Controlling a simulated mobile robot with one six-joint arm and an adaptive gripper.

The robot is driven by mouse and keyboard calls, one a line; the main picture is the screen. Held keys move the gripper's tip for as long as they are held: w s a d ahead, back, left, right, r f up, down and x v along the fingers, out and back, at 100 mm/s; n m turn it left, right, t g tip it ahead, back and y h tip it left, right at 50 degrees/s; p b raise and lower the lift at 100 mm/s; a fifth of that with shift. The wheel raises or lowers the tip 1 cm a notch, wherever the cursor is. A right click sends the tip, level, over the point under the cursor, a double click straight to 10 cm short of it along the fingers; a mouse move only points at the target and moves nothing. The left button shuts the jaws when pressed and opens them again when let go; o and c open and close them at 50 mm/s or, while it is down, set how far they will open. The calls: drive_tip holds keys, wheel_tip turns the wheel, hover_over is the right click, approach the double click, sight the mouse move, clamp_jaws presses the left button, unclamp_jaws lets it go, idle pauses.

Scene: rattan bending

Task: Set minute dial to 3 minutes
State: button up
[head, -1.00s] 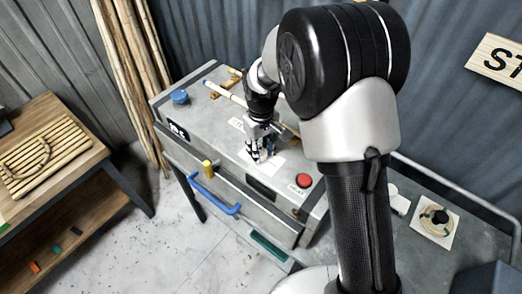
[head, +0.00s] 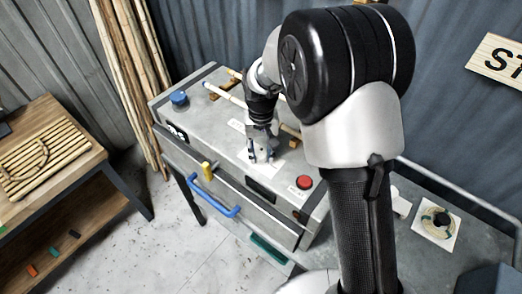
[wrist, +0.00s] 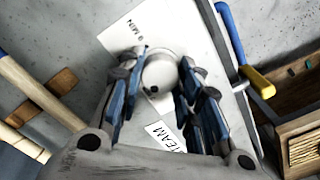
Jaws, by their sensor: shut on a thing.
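The minute dial (wrist: 160,72) is a pale round knob with a small dark dot, on a white card marked in "MIN" (wrist: 135,30); the digit is hard to read. My gripper (wrist: 161,62) is shut on the dial, with one blue-and-grey finger on each side of it. The dial's setting cannot be read surely.
A red button (head: 304,182) and a blue knob (head: 179,97) sit on the same top. A blue handle (head: 214,198) and a yellow-topped lever (head: 207,171) are on the front. Pale rods (head: 224,94) lie on wooden supports behind the gripper.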

sight(261, 153)
drive_tip(key=o, duration=1)
drive_tip(key=shift+o, duration=0.2)
wheel_tip(261, 153, up, 12)
idle(0.4)
